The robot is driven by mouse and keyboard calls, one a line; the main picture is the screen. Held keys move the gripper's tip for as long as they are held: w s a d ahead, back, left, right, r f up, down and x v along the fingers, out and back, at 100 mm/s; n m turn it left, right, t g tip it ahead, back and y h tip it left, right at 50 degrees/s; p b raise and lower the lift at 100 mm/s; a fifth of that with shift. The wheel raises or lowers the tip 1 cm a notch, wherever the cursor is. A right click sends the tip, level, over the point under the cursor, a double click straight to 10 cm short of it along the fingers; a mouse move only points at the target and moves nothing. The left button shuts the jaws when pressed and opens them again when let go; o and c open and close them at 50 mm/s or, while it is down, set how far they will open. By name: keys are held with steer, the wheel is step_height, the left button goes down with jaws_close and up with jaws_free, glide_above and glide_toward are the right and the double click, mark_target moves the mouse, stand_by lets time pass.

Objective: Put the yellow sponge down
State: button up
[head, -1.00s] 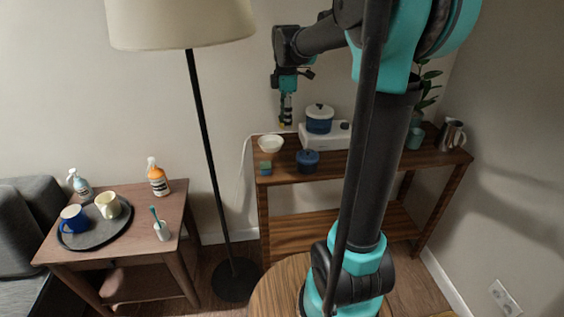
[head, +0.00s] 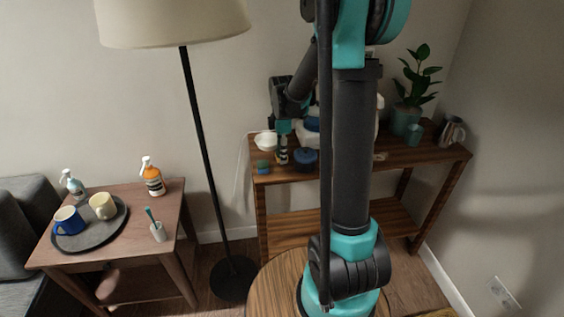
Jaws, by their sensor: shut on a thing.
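My gripper (head: 282,158) points down at the left end of the wooden shelf's top. It is shut on the yellow sponge, which is too small and dark in this view to make out clearly at the fingertips. The gripper is between the white bowl (head: 265,141) and the small dark blue pot (head: 306,160). I cannot tell whether the sponge touches the shelf top (head: 345,168).
A blue-green block (head: 263,167) lies on the shelf's left front, close to my gripper. A plant (head: 415,85) and a metal jug (head: 451,130) stand at the right. A floor lamp (head: 196,120) stands left of the shelf. A side table (head: 120,240) holds a tray (head: 90,240) with mugs.

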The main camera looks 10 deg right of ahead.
mark_target(282, 168)
steer(key=shift+f, duration=2.05)
steer(key=shift+f, duration=0.1)
steer(key=o, duration=1.1)
